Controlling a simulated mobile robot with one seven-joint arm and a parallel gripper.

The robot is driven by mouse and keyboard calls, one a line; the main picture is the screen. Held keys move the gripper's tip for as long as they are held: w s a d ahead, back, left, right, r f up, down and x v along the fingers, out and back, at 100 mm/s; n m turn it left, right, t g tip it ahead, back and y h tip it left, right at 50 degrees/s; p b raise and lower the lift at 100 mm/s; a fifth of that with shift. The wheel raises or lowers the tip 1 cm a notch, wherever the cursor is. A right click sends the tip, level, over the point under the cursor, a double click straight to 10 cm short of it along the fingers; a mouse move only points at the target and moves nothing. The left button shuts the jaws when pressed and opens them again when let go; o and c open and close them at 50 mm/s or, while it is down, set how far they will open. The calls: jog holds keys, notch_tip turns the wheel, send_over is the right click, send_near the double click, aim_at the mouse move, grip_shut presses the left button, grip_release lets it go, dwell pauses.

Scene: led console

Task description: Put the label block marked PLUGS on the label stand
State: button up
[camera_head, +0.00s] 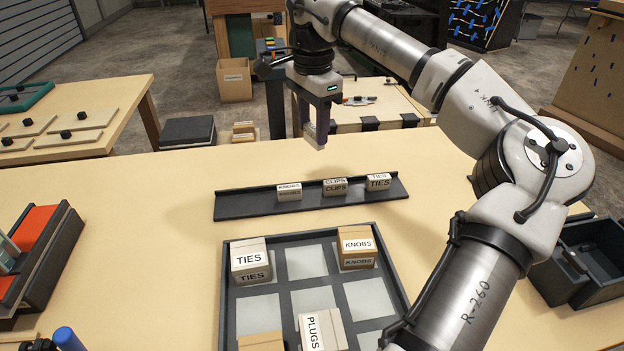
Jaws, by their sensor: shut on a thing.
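The label stand (245,205) is a long dark rail on the table behind the tray. It carries three small label blocks: KNOBS (289,192) near the middle, CLIPS (335,187) to its right and TIES (379,182) near the right end. The left part of the stand is bare. My gripper (317,138) points down in the air, above and behind the stand in the picture. It is shut on a small pale block, mostly hidden by the fingers. No lettering on it can be read, so I cannot tell whether it is the PLUGS label.
A dark compartment tray (228,305) at the front holds boxes marked TIES (250,262), KNOBS (356,248) and PLUGS (322,330). A dark holder with a red panel (33,240) stands left, a dark bin (590,265) right. The table left of the stand is clear.

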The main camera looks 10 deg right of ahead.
notch_tip(320, 180, down, 14)
jog(key=shift+r+p, duration=0.25)
jog(key=shift+p, duration=0.3)
jog(key=shift+f, duration=0.15)
jog(key=o, duration=1)
jog(key=shift+w, duration=0.1)
notch_tip(320, 180, up, 12)
jog(key=shift+r+b, duration=0.2)
jog(key=shift+b, duration=0.3)
